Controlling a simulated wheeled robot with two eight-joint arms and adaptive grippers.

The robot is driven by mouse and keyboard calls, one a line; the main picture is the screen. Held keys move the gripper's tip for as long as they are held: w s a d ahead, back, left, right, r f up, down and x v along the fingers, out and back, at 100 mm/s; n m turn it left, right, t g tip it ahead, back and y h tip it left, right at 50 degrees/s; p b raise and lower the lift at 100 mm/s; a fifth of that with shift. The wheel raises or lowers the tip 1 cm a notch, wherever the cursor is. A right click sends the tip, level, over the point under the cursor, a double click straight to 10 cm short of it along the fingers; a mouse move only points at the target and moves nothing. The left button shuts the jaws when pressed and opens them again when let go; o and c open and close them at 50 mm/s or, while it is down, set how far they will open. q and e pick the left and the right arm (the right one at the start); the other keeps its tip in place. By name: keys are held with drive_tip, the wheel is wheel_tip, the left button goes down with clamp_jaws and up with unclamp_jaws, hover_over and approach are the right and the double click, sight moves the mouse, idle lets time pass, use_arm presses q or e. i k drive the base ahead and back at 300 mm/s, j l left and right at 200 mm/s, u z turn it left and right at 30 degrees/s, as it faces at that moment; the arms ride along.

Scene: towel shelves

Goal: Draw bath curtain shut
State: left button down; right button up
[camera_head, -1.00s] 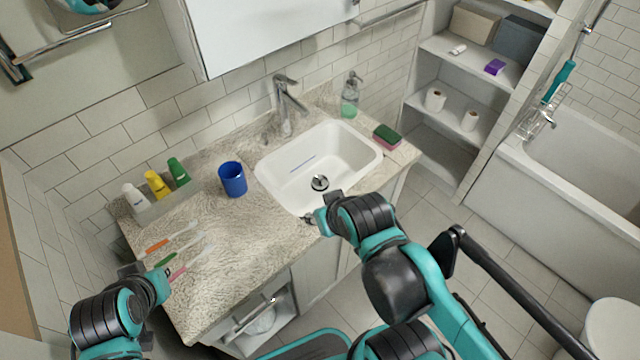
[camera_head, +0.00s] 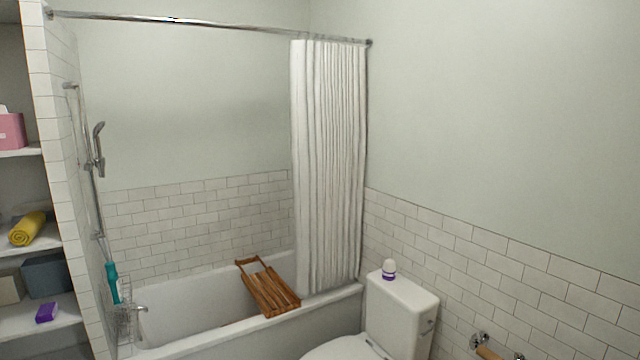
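The white bath curtain (camera_head: 330,165) hangs from a metal rail (camera_head: 210,23) over the bathtub (camera_head: 215,338). It is bunched in folds at the right end of the rail, next to the right wall. The rest of the rail to the left is bare, and the tub below is open to view. The curtain's lower end hangs at the tub's right end. Neither of my grippers is in view, so I cannot see their state.
A wooden bath tray (camera_head: 268,290) lies across the tub near the curtain. The toilet (camera_head: 395,312) stands in front of the curtain's right side, with a purple-and-white container (camera_head: 388,269) on its tank. Shelves (camera_head: 40,240) with towels and boxes are at the left.

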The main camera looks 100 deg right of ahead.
sight(297, 61)
drive_tip(key=z, duration=0.45)
drive_tip(key=l+z, duration=0.15)
drive_tip(key=z, duration=0.75)
drive_tip(key=l+z, duration=0.1)
drive_tip(key=z, duration=0.35)
drive_tip(key=j+z, duration=0.1)
drive_tip(key=z, duration=0.3)
drive_tip(key=k+z, duration=0.1)
drive_tip(key=z, duration=0.3)
drive_tip(key=j+z, duration=0.1)
drive_tip(key=z, duration=0.35)
drive_tip(key=i+j, duration=0.1)
drive_tip(key=i, duration=0.9)
drive_tip(key=l+z, duration=0.05)
